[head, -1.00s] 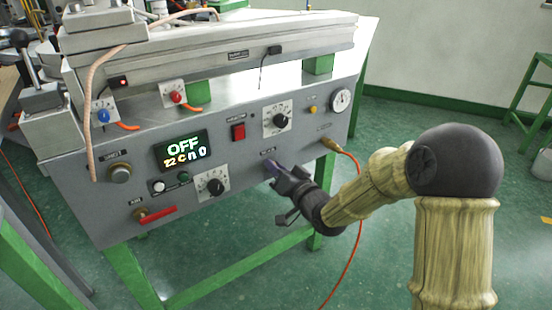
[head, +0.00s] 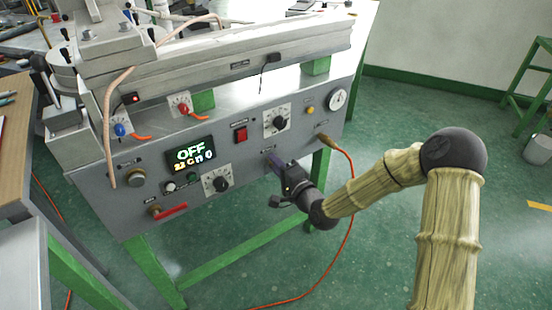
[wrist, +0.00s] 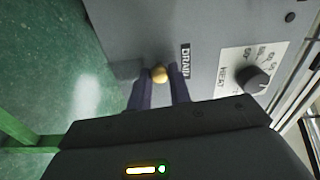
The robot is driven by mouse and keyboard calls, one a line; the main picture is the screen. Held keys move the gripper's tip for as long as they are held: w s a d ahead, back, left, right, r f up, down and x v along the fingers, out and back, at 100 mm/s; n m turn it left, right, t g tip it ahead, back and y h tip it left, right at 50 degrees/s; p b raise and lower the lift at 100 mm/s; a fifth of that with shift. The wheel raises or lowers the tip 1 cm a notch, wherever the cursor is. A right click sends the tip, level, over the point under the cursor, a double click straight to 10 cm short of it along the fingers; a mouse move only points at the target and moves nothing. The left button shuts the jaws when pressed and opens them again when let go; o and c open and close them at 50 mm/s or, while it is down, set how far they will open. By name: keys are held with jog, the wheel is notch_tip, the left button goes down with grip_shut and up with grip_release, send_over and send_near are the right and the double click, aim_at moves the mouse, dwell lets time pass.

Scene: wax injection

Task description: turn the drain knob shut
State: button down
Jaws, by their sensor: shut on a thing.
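The drain knob shows in the wrist view as a small round brass-coloured knob (wrist: 159,73) on the grey panel, beside the DRAIN label (wrist: 186,61). My gripper (wrist: 160,84) has its two purple-grey fingers on either side of the knob and is shut on it. In the head view my gripper (head: 274,162) reaches the lower right part of the panel's front, and its fingers hide the knob there. How far the knob is turned cannot be told.
The HEAT dial (wrist: 252,78) is beside the DRAIN label. In the head view the panel (head: 130,214) also carries an OFF display (head: 190,154), a red lever (head: 173,210), a red switch (head: 241,135) and a gauge (head: 337,99). An orange hose (head: 352,190) hangs near my arm.

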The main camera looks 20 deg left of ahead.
jog(key=shift+m, duration=0.6)
jog(key=c, duration=1.3)
grip_release()
jog(key=p+v, duration=0.7)
jog(key=v, duration=1)
jog(key=shift+s+d, duration=0.15)
jog(key=shift+s, duration=0.05)
